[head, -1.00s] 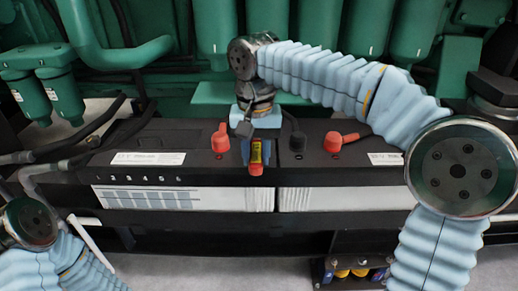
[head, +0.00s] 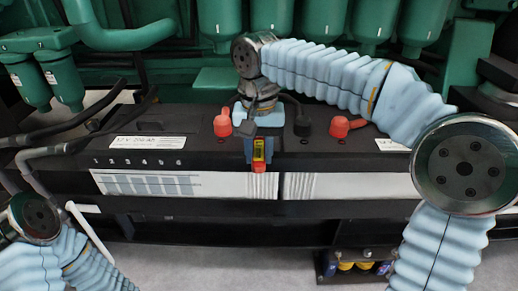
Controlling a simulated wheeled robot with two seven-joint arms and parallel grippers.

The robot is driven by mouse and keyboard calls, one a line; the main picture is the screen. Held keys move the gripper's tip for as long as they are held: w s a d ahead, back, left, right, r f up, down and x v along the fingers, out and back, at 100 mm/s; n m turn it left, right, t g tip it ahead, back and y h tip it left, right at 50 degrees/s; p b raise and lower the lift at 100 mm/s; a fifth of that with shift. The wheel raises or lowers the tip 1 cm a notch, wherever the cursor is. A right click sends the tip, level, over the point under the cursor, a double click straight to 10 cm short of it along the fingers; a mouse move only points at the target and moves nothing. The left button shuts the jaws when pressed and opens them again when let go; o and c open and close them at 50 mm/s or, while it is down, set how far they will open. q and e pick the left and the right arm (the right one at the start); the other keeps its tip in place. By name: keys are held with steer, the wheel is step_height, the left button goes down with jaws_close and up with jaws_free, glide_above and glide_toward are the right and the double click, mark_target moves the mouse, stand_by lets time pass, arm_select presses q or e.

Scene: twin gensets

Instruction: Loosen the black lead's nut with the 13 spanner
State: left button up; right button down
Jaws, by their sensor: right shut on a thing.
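My right gripper (head: 258,138) hangs over the front edge of the batteries, near the middle. It is shut on a small tool with a yellow and red end (head: 259,154); its shape is mostly hidden, so I cannot tell whether it is the 13 spanner. A black lead (head: 292,101) runs to a black terminal cap (head: 302,125) just right of the gripper. The nut does not show. A second dark cap (head: 245,129) sits close to the gripper's left, partly covered. My left arm shows at the lower left, but its gripper is out of view.
Red terminal caps (head: 222,125) (head: 345,125) stand on the left battery (head: 115,160) and the right battery (head: 370,150). Green engine filters (head: 272,18) and pipes stand behind. Grey hoses run at the left. Several small coloured items lie on a low shelf (head: 330,266) below.

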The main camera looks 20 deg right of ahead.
steer(key=shift+f, duration=0.15)
stand_by(0.4)
steer(key=shift+f+b, duration=0.45)
steer(key=shift+f, duration=0.05)
steer(key=shift+f, duration=0.1)
steer(key=c, duration=1.5)
jaws_free()
jaws_close()
steer(key=shift+s+d+n, duration=0.15)
steer(key=shift+d+n, duration=0.3)
steer(key=shift+d, duration=0.2)
steer(key=shift+s+d+n, duration=0.15)
steer(key=shift+d+n, duration=0.3)
steer(key=shift+d, duration=0.15)
steer(key=shift+d, duration=0.1)
